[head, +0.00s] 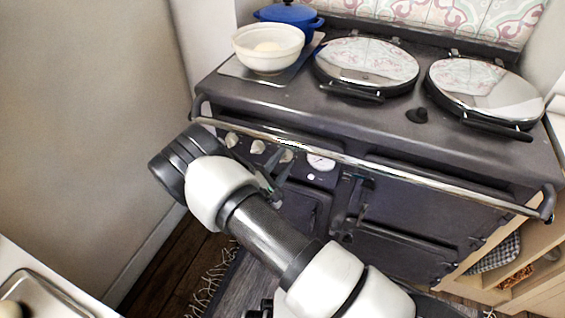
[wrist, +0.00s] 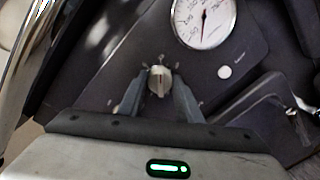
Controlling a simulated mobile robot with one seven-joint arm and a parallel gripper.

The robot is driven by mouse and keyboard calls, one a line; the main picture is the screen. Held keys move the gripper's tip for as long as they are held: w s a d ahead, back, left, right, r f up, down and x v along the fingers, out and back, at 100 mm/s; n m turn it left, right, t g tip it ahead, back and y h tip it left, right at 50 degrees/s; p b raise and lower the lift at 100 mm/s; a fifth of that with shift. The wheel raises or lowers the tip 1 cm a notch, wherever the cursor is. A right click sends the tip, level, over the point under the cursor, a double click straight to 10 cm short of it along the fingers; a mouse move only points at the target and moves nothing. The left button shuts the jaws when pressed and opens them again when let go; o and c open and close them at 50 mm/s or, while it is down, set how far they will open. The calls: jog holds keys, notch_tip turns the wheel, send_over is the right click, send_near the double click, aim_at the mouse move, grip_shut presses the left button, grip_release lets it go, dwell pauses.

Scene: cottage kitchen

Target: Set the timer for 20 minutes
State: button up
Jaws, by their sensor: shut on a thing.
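A small silver-white knob (wrist: 160,78) with a dark red mark near its top sits on the dark stove panel (wrist: 120,85). My gripper (wrist: 160,90) is shut on this knob, one finger on each side, in the wrist view. Small marks lie on the panel around it, too small to read. In the head view my gripper (head: 280,169) reaches the right one of a row of three knobs (head: 286,156), beside the round gauge (head: 320,162). The middle knob (head: 257,147) and left knob (head: 231,139) are free. I cannot read which knob is labelled as the timer.
A chrome rail (head: 360,168) runs across the stove front, just above the knobs. A white button (wrist: 225,72) sits below the gauge (wrist: 204,20). A cream bowl (head: 268,50), a blue pot (head: 288,15) and two round lids (head: 366,62) are on the stove top.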

jog(key=m+b, duration=0.1)
jog(key=m, duration=0.2)
jog(key=m+b, duration=0.1)
jog(key=m, duration=0.2)
jog(key=shift+f+y, duration=0.2)
jog(key=shift+y, duration=0.1)
jog(key=m+b, duration=0.2)
jog(key=m, duration=0.2)
jog(key=shift+y, duration=0.3)
jog(key=shift+s+m, duration=0.1)
jog(key=shift+m, duration=0.2)
jog(key=o, duration=1)
jog(key=shift+r, duration=0.1)
jog(key=shift+o, duration=0.2)
jog(key=p+v, duration=0.1)
jog(key=v, duration=1.6)
jog(key=shift+s+p, duration=0.2)
jog(key=shift+p, duration=0.15)
